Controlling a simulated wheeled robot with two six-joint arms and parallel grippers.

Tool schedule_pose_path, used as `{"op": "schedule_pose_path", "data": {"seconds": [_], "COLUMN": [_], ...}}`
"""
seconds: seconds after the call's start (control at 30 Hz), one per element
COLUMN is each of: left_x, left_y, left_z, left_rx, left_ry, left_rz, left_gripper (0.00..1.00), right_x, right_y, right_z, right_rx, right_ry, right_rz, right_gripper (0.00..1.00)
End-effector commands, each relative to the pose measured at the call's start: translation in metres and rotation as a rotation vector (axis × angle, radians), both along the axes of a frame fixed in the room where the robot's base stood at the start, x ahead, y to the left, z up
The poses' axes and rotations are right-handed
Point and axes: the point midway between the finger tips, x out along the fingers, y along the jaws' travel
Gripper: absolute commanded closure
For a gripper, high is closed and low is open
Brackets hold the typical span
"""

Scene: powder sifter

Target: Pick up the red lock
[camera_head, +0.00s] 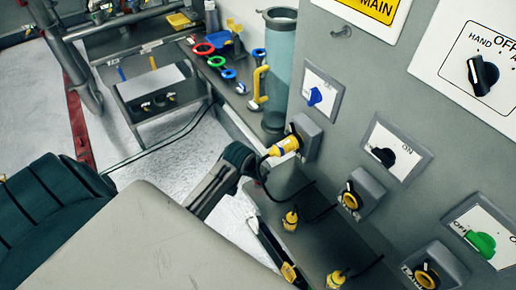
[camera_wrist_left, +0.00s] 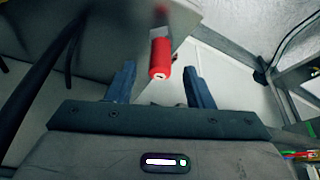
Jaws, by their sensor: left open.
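The red lock (camera_wrist_left: 160,58) shows in the left wrist view as a small red cylinder with a pale mark on its near end. My left gripper (camera_wrist_left: 160,76) is open, with one dark finger on each side of the lock. The lock appears in the gap between the fingers, and I see no finger touching it. How far it lies beyond the fingertips is hard to tell. I cannot pick out this lock in the head view. My right gripper is in neither view.
A grey panel (camera_head: 345,150) with switches and plugs stands at the right. Yellow connectors (camera_head: 285,146) on black cables hang by it. A clear cylinder (camera_head: 278,70) stands near a shelf with colored rings (camera_head: 203,48). Pale floor (camera_head: 175,145) lies open at the left.

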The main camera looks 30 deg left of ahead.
Motion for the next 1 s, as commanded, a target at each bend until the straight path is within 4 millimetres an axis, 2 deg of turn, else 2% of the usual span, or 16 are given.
{"op": "schedule_pose_path", "data": {"seconds": [0.03,0.2,0.4,0.63,0.67,0.9,1.0], "left_x": [0.004,0.016,0.022,0.022,0.022,0.022,0.022], "left_y": [0.0,0.0,0.0,0.0,0.0,0.0,0.0], "left_z": [-0.001,-0.02,-0.037,-0.039,-0.039,-0.039,-0.038], "left_rx": [-0.001,0.0,0.0,0.0,0.0,0.0,0.0], "left_ry": [0.002,0.004,0.001,0.0,0.0,0.0,0.0], "left_rz": [0.001,0.001,-0.001,-0.001,-0.001,-0.001,-0.001], "left_gripper": [0.53,0.53,0.53,0.53,0.55,1.0,1.0], "right_x": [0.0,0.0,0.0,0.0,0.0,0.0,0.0], "right_y": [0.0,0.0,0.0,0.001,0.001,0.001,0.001], "right_z": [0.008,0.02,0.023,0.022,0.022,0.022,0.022], "right_rx": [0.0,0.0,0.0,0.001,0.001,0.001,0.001], "right_ry": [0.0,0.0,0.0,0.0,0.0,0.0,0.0], "right_rz": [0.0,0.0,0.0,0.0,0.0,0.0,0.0], "right_gripper": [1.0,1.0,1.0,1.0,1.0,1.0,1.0]}}
